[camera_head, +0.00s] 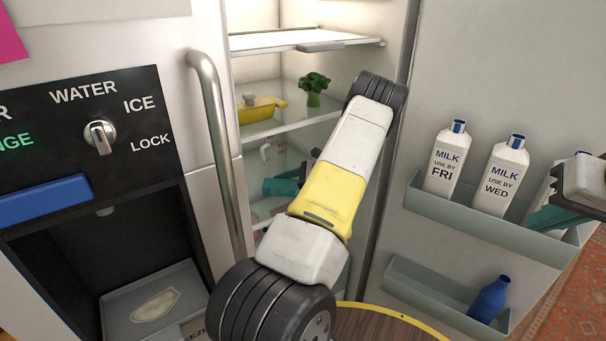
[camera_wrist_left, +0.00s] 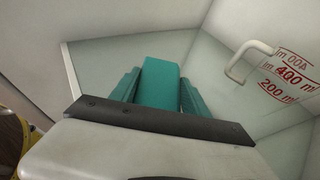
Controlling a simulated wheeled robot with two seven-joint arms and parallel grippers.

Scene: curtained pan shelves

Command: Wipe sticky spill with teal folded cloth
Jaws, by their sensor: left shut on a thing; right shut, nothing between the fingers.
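My left gripper (camera_head: 285,186) reaches into the open fridge, partly hidden behind my arm in the head view. In the left wrist view its teal fingers (camera_wrist_left: 190,100) are shut on the teal folded cloth (camera_wrist_left: 158,82), over a glass shelf (camera_wrist_left: 95,60). The cloth cannot be told apart from the fingers in the head view. No spill is clear on the shelf around the cloth; the cloth and gripper hide part of it. A pale yellowish patch (camera_head: 155,305) shows in the dispenser tray (camera_head: 190,286). My right gripper (camera_head: 552,217) is shut and empty beside the door rack.
A clear measuring jug (camera_wrist_left: 285,75) stands right of the cloth. A yellow dish (camera_head: 257,112) and green broccoli (camera_head: 313,92) sit on the shelf above. Milk bottles (camera_head: 445,160) fill the door rack (camera_head: 470,221); a blue bottle (camera_head: 488,300) is below. The fridge handle (camera_head: 218,140) juts out left.

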